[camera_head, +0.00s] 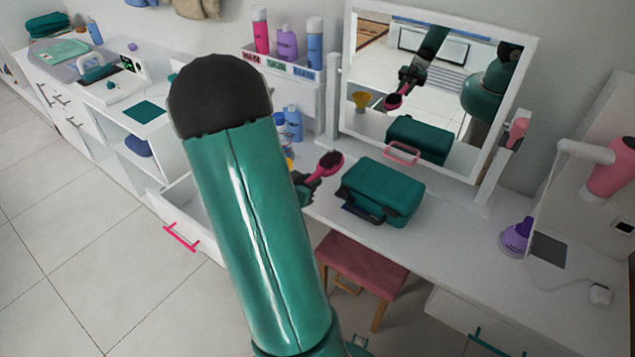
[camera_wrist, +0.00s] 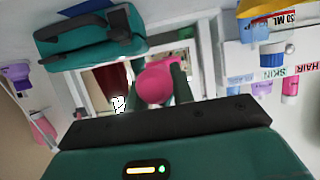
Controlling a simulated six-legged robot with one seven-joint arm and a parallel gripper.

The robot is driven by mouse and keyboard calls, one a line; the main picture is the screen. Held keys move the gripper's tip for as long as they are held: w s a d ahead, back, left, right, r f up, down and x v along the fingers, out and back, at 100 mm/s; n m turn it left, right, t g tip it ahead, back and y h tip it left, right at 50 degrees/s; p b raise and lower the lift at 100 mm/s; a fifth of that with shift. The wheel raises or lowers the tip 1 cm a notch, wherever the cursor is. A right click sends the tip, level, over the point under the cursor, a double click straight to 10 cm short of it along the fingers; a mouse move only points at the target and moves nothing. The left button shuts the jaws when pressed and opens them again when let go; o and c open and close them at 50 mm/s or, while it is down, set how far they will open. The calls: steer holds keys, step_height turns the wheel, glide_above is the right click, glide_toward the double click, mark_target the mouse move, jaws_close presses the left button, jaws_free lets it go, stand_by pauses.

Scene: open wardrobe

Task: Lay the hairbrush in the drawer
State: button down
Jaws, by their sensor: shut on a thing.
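The hairbrush (camera_head: 330,163), with a pink head, is gripped by my gripper (camera_head: 304,185) above the white dressing table, left of the teal case. In the wrist view the hairbrush's round pink end (camera_wrist: 155,82) shows between the fingers. An open white drawer (camera_head: 158,206) with a pink handle (camera_head: 181,236) sticks out at the left of the table. My arm hides part of this drawer and its inside. The gripper is to the right of the drawer and higher.
A teal case (camera_head: 385,190) lies on the table before a framed mirror (camera_head: 430,85). A bottle rack (camera_head: 285,65) stands behind. A pink stool (camera_head: 360,265) is under the table.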

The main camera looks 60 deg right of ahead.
steer(key=d, duration=0.1)
steer(key=w+d+f, duration=0.1)
steer(key=d, duration=0.1)
steer(key=d+f, duration=0.1)
steer(key=shift+w+d+f, duration=0.1)
steer(key=shift+w+d, duration=0.05)
steer(key=shift+w, duration=0.05)
steer(key=d+f, duration=0.1)
steer(key=f, duration=0.1)
steer(key=w+d+f, duration=0.1)
steer(key=d, duration=0.1)
steer(key=w+d+f, duration=0.1)
steer(key=f, duration=0.1)
steer(key=shift+d+f, duration=0.35)
steer(key=shift+d, duration=0.05)
steer(key=shift+d+f, duration=0.15)
steer(key=shift+f, duration=1.5)
steer(key=shift+f, duration=0.1)
steer(key=c, duration=1.2)
jaws_free()
steer(key=shift+w+r, duration=0.1)
steer(key=shift+r, duration=0.1)
steer(key=v, duration=1.2)
